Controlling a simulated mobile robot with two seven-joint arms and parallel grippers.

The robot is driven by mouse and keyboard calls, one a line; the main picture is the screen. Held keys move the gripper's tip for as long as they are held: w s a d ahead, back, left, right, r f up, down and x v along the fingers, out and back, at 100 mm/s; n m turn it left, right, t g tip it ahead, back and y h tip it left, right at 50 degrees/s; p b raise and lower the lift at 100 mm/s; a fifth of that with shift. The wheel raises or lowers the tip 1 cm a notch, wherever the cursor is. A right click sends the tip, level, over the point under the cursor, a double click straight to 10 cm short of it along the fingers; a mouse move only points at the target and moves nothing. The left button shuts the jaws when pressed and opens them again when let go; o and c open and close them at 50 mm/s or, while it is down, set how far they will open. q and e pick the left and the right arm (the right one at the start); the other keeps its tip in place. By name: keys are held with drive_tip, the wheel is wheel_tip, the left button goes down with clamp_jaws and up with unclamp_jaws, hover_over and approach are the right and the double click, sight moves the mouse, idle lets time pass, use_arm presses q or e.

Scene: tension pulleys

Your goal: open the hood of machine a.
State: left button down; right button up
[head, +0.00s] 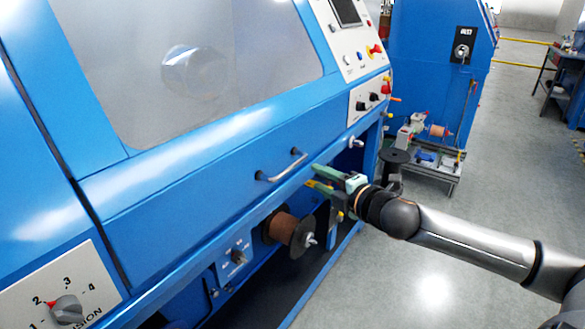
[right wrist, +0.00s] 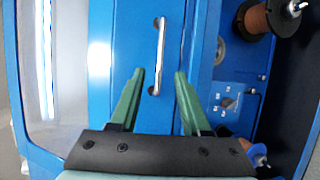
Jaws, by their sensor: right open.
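The blue machine's hood (head: 200,150) is down, with a large see-through window in it. Its metal bar handle (head: 282,167) is on the hood's lower front; in the right wrist view the handle (right wrist: 160,45) stands upright in the picture. My right gripper (head: 314,177) is open, with green fingers, just right of the handle in the head view. In the right wrist view the open fingers (right wrist: 160,72) lie either side of the handle's near end in the picture, with nothing gripped. I cannot tell the exact depth gap. My left gripper is out of view.
A copper-coloured spool (head: 284,228) sticks out below the hood. A control panel (head: 355,35) is at the upper right and a dial plate (head: 62,300) at the lower left. A small cart (head: 435,165) stands behind my right arm. The grey floor (head: 440,270) at right is clear.

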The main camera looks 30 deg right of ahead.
sight(294, 167)
drive_tip(key=shift+w+f+p, duration=0.1)
drive_tip(key=shift+w+f, duration=0.3)
drive_tip(key=shift+w, duration=1.55)
drive_tip(key=shift+w+f+p, duration=0.1)
drive_tip(key=shift+w+f, duration=0.25)
drive_tip(key=shift+w, duration=1.65)
drive_tip(key=shift+w+f+p, duration=0.1)
drive_tip(key=shift+w+f, duration=0.3)
drive_tip(key=shift+w, duration=1.55)
clamp_jaws()
